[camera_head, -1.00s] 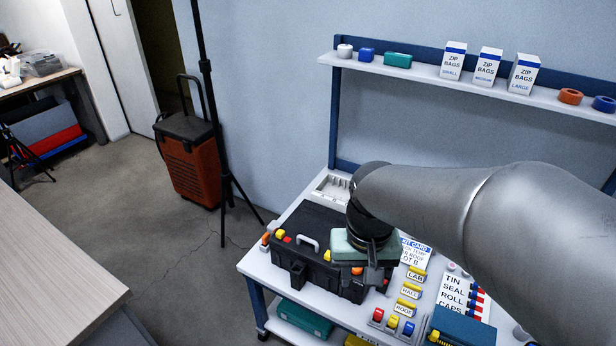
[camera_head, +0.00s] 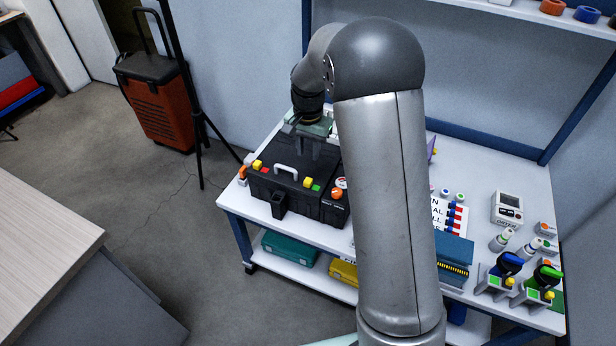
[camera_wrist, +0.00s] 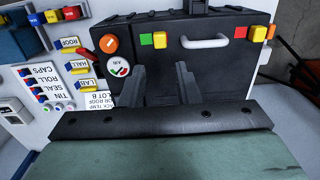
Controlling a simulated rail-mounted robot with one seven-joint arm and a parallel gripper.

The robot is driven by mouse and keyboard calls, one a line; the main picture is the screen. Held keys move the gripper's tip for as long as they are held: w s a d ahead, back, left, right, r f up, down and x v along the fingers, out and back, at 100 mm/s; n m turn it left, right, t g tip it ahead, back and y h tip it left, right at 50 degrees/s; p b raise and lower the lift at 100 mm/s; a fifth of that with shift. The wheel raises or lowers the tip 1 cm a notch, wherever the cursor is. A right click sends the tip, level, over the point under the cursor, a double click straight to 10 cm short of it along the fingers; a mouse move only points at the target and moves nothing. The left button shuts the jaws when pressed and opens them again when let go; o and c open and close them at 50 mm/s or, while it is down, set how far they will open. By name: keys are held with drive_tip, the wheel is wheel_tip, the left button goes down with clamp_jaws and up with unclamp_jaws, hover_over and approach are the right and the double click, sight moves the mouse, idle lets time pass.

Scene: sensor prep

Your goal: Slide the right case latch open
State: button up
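The black case (camera_head: 270,190) stands shut on the white bench, with a pale carry handle (camera_head: 287,174) on its front. The right latch (camera_head: 308,182) is a yellow block right of the handle, with a green mark (camera_head: 316,188) showing on its outer side. In the wrist view the right latch (camera_wrist: 159,40) is left of the handle, with green beside it. The left latch (camera_head: 257,164) is yellow with a red mark beside it. My gripper (camera_head: 305,146) is above the case lid, behind the latches. In the wrist view its fingers (camera_wrist: 160,70) are apart with nothing between them.
An orange knob (camera_wrist: 109,44) and a round gauge (camera_wrist: 118,67) sit beside the right latch. Cards and colored labelled blocks (camera_wrist: 75,67) lie beside the case. My arm hides much of the bench.

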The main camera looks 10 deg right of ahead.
sight(308, 180)
wheel_tip(308, 180, down, 11)
drive_tip(key=shift+f, duration=0.1)
idle(0.3)
